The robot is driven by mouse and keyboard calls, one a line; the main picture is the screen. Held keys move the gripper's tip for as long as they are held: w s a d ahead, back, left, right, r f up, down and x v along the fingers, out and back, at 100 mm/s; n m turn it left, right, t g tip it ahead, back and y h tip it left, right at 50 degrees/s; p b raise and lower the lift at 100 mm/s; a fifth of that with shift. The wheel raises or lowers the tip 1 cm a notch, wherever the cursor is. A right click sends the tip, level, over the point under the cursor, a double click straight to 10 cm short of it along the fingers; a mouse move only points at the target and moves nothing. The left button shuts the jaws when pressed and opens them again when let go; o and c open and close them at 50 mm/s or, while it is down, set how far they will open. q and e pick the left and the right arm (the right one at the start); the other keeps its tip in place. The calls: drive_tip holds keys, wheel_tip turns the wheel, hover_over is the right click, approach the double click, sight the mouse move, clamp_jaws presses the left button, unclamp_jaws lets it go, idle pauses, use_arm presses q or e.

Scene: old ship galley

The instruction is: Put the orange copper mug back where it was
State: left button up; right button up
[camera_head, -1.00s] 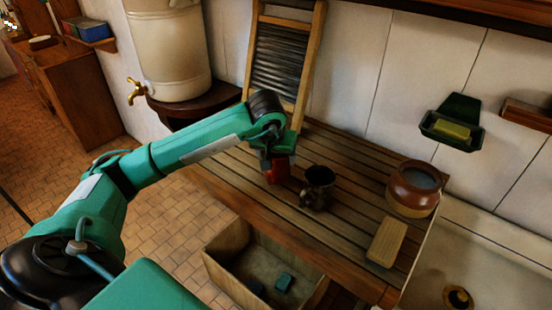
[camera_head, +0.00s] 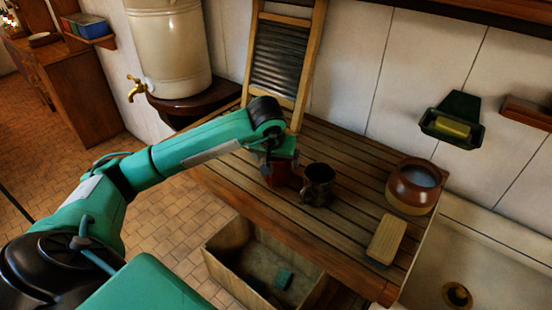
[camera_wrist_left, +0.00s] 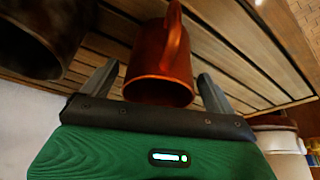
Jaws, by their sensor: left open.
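The orange copper mug (camera_head: 284,177) stands on the slatted wooden board, partly hidden by my left gripper (camera_head: 276,160) in the head view. In the left wrist view, the mug (camera_wrist_left: 160,85) sits between the two spread fingers of my left gripper (camera_wrist_left: 160,70), with a gap visible on each side and its handle facing up in the picture. The left gripper is open around it. My right gripper is not in view.
A dark mug (camera_head: 319,186) stands close to the right of the copper mug. A brown pot (camera_head: 412,190) and a wooden brush-like block (camera_head: 387,238) are farther right on the board (camera_head: 345,230). A washboard (camera_head: 280,55) leans behind. An open crate (camera_head: 237,268) is below.

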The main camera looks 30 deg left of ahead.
use_arm(q)
drive_tip(key=shift+r, duration=0.4)
drive_tip(key=b+v, duration=0.2)
drive_tip(key=v, duration=0.8)
drive_tip(key=shift+s, duration=0.1)
drive_tip(key=shift+s+d+r+b, duration=0.1)
drive_tip(key=shift+s+r+b, duration=0.2)
drive_tip(key=shift+r, duration=0.35)
